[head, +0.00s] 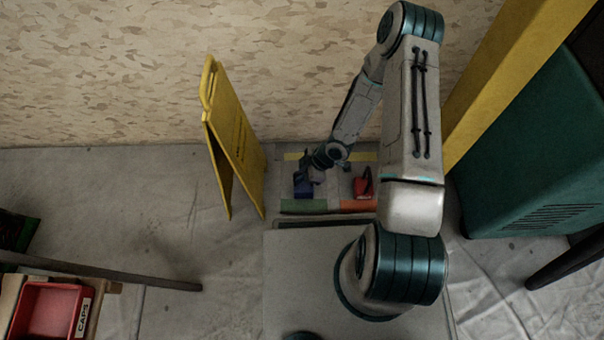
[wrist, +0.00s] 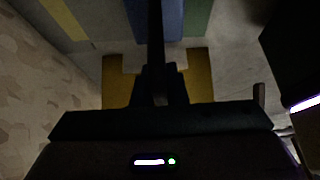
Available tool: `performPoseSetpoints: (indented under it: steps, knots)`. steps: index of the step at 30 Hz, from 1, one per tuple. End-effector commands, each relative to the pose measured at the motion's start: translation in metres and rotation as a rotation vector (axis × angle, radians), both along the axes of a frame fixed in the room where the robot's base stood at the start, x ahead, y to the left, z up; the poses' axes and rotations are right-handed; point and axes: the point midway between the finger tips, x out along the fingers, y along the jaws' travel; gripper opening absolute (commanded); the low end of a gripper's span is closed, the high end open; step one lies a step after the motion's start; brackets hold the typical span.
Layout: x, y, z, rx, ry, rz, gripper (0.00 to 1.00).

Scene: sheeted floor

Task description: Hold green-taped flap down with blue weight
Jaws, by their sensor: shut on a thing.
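The blue weight (head: 303,188) is a dark blue block just beyond the green tape (head: 303,206), at the near left of the floor patch. My gripper (head: 311,174) is over the weight from above and behind, shut on it. In the wrist view, the blue weight (wrist: 172,18) lies beyond dark fingers (wrist: 155,45), with the green tape (wrist: 197,18) along its right side. I cannot tell whether the weight rests on the sheet or hangs slightly above it. The flap's edge is hard to make out.
A red weight (head: 364,183) stands to the right beyond orange tape (head: 357,205). Yellow tape (head: 296,157) marks the far side. A yellow folding sign (head: 233,145) stands close on the left; a teal cabinet (head: 535,170) is on the right. A red bin (head: 50,310) sits lower left.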

Motion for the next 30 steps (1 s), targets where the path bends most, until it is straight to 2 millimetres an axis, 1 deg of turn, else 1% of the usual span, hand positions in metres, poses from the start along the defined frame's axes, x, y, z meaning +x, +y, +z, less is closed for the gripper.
performPoseSetpoints:
  steps: [10, 30]
  knots:
    - [0.0008, 0.0009, 0.0011, 0.003, -0.003, 0.001, 0.0]
    - [0.0011, 0.0009, -0.0051, 0.003, -0.003, 0.001, 0.0]
